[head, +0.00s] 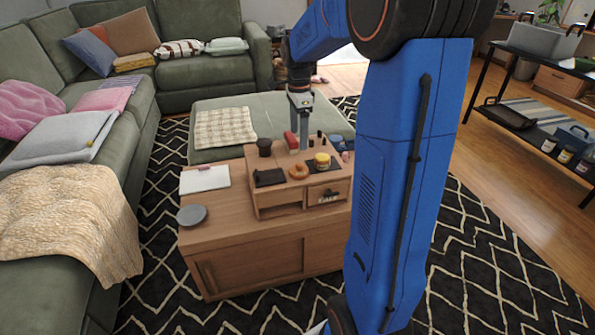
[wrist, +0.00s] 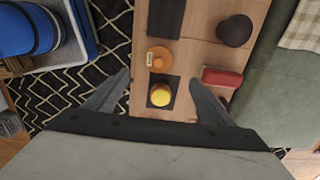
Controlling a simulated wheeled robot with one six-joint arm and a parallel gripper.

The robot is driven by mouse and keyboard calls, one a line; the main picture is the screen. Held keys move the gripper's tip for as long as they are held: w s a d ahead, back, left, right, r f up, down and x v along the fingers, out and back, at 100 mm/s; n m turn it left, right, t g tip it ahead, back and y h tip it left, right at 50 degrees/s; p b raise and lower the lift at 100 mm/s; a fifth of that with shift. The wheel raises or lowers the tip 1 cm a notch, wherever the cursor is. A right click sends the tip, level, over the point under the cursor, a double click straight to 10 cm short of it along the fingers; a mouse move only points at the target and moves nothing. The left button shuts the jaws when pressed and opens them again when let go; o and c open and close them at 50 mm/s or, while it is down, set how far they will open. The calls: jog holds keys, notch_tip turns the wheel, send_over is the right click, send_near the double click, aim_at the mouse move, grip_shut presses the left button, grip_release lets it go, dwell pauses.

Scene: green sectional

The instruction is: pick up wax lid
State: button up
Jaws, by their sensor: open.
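A yellow round-topped jar (head: 322,160) stands on a dark mat on the wooden riser; its yellow top, likely the wax lid (wrist: 160,95), shows in the wrist view. I cannot tell the lid apart from the jar. My gripper (head: 302,146) points down above the back part of the riser. In the wrist view my gripper (wrist: 160,76) has its two fingers wide apart, with the yellow top below and between them in the picture. Nothing shows held. An orange ring-like thing (head: 298,171) lies left of the jar; it also shows in the wrist view (wrist: 158,60).
A dark cup (head: 264,147), a black flat item (head: 269,178) and a red block (wrist: 222,77) surround the spot. Small dark bottles stand behind the jar. A grey disc (head: 191,215) and white pad (head: 205,179) lie on the lower cabinet top (head: 225,235).

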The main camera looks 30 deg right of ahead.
aim_at(299, 164)
notch_tip(299, 164, down, 13)
jog(key=shift+s+f, duration=0.15)
dwell(0.5)
jog(key=c, duration=1.1)
